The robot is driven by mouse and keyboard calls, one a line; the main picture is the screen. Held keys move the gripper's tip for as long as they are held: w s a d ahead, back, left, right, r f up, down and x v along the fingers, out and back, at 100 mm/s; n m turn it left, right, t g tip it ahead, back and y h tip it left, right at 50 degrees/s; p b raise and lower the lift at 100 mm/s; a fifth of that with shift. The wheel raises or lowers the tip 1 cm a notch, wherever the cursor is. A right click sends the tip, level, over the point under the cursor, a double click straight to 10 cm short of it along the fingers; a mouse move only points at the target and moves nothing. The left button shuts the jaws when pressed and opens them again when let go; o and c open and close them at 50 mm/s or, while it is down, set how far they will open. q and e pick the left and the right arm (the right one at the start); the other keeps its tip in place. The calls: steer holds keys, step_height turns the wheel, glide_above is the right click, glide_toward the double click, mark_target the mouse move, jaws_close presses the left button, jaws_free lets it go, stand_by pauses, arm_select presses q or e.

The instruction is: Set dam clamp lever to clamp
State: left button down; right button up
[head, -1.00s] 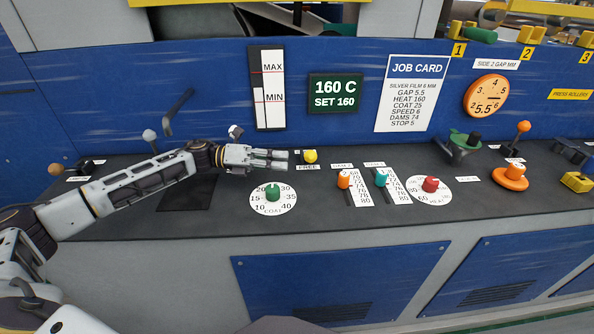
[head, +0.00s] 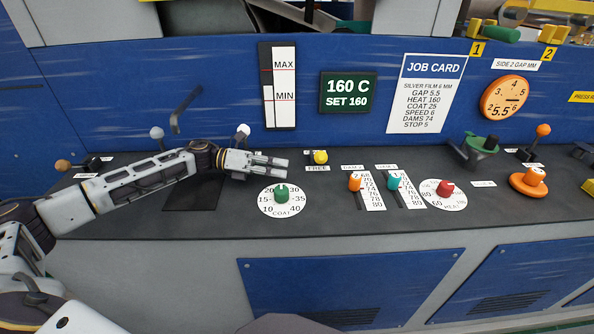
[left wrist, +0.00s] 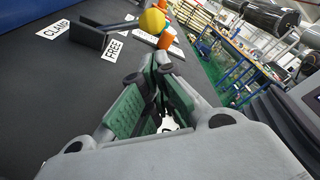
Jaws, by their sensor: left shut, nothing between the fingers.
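The dam clamp lever has a yellow ball knob (head: 320,157) on the dark console. The FREE label (head: 318,169) lies just below the knob in the head view. In the left wrist view the yellow knob (left wrist: 152,20) sits on a dark arm rising from a black base (left wrist: 90,36), leaning towards the FREE side. The CLAMP label (left wrist: 54,29) lies left of the base. My left gripper (head: 284,169) is shut and empty, just left of the knob and apart from it. My right gripper is not in view.
The green COAT dial (head: 281,194) lies just in front of my left gripper. Orange (head: 355,183) and teal (head: 394,183) slider knobs and a red HEAT dial (head: 445,188) stand to the right. A white-knobbed lever (head: 243,131) stands behind the gripper. The console's front strip is clear.

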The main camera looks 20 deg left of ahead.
mark_target(313, 184)
arm_select(q)
steer(key=x, duration=0.8)
steer(key=shift+w+d+f, duration=0.1)
steer(key=shift+w+d, duration=0.1)
steer(key=shift+d, duration=0.6)
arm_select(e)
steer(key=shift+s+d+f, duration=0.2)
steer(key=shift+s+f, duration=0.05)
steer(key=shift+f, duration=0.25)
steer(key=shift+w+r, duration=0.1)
arm_select(q)
steer(key=shift+w+p, duration=0.1)
steer(key=shift+p, duration=0.3)
